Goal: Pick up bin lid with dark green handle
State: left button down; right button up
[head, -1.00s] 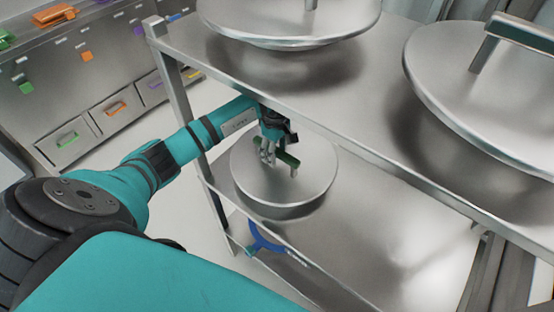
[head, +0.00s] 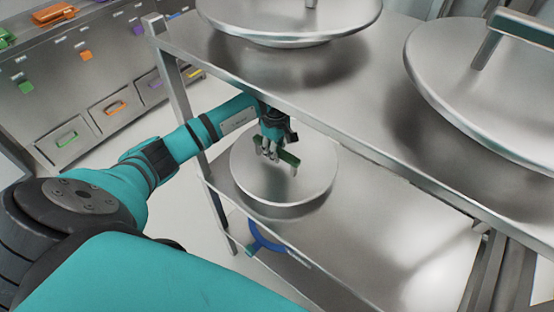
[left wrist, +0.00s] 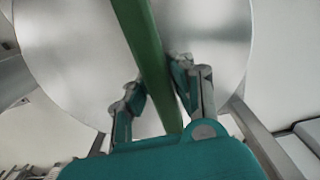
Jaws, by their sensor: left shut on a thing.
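The round grey metal bin lid (head: 255,187) is at the middle shelf of the rack, below the top shelf. Its dark green handle (head: 289,160) stands up from its middle. My left gripper (head: 270,155) reaches in under the top shelf from the left and is shut on the handle. In the left wrist view, the green handle (left wrist: 146,42) runs between the two fingers (left wrist: 157,86), with the lid (left wrist: 75,75) behind it. I cannot tell whether the lid rests on the shelf. My right gripper is not in view.
Two larger metal lids, one at the back (head: 285,22) and one at the right (head: 450,90), are on the top shelf (head: 350,110), close above my left arm. The middle shelf (head: 390,235) is bare to the right. A blue handle (head: 262,236) shows below.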

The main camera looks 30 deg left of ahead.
pick_arm(q)
jog(key=shift+w+r, duration=0.1)
jog(key=shift+w, duration=0.1)
dwell(0.3)
jog(key=shift+r, duration=0.1)
jog(key=shift+r+p, duration=0.25)
jog(key=shift+p, duration=0.1)
jog(key=shift+w+a+r+b, duration=0.1)
jog(key=shift+r+b, duration=0.25)
jog(key=shift+r, duration=0.05)
jog(key=shift+r+b, duration=0.4)
jog(key=shift+r, duration=0.55)
jog(key=shift+s+r, duration=0.25)
jog(key=s+d+r+b, duration=0.1)
jog(key=s+d+b, duration=0.3)
jog(key=s, duration=1)
jog(key=d, duration=0.3)
jog(key=shift+s+r, duration=0.15)
jog(key=shift+r, duration=0.1)
jog(key=shift+d+r, duration=0.1)
jog(key=shift+r, duration=0.05)
